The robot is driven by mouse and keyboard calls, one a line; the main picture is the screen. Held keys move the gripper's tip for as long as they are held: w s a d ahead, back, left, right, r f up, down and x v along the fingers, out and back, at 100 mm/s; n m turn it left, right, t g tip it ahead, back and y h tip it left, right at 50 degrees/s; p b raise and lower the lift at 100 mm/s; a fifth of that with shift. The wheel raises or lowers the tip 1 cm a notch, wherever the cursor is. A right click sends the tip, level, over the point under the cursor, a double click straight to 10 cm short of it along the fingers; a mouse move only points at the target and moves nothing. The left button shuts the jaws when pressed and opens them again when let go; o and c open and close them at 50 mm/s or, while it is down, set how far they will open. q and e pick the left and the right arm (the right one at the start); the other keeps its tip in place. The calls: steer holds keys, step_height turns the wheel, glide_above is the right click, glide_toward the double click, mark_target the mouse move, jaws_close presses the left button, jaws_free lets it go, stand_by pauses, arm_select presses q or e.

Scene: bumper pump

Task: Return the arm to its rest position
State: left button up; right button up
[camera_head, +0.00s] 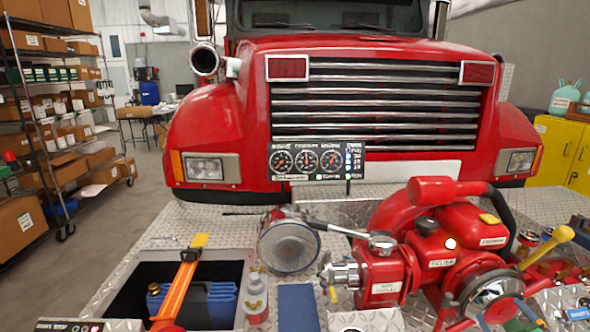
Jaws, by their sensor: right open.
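My right gripper (507,314) shows only in part at the bottom right edge. What look like its two bluish fingertips stand apart, with nothing seen between them. It is in front of the lower right of the red pump (437,243), close to the pump's round silver port. I cannot tell whether it touches the pump. The rest of my right arm is below the frame. My left gripper is not in view.
The pump sits on a diamond-plate bumper (130,232) before a red truck (375,110). A gauge panel (317,160) stands behind. An orange bar (178,288) crosses an open black compartment (130,302) at left. A yellow-handled lever (546,246) sticks out at right.

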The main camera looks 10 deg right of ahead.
steer(key=s+d+f+n+g, duration=0.1)
steer(key=s+d+f+g, duration=0.15)
steer(key=s+f, duration=0.6)
steer(key=s+d+f+n+g, duration=0.15)
steer(key=s+f+g, duration=0.3)
steer(key=s, duration=0.65)
steer(key=s+d+f+n+g, duration=0.2)
steer(key=s+f+g, duration=0.1)
steer(key=s+f, duration=0.55)
steer(key=s+a+f+m+y, duration=0.1)
steer(key=s+a+f, duration=0.1)
steer(key=a+f, duration=0.35)
steer(key=s+a+f+m+g+y, duration=0.1)
steer(key=a+f, duration=0.2)
steer(key=a, duration=0.6)
steer(key=s+a+f+m+y, duration=0.1)
steer(key=s+a+f+y, duration=0.1)
steer(key=a+f, duration=0.35)
steer(key=s+a+f+y, duration=0.1)
steer(key=a+f+y, duration=0.1)
steer(key=a, duration=2)
steer(key=shift+m+y, duration=0.45)
steer(key=shift+y, duration=0.25)
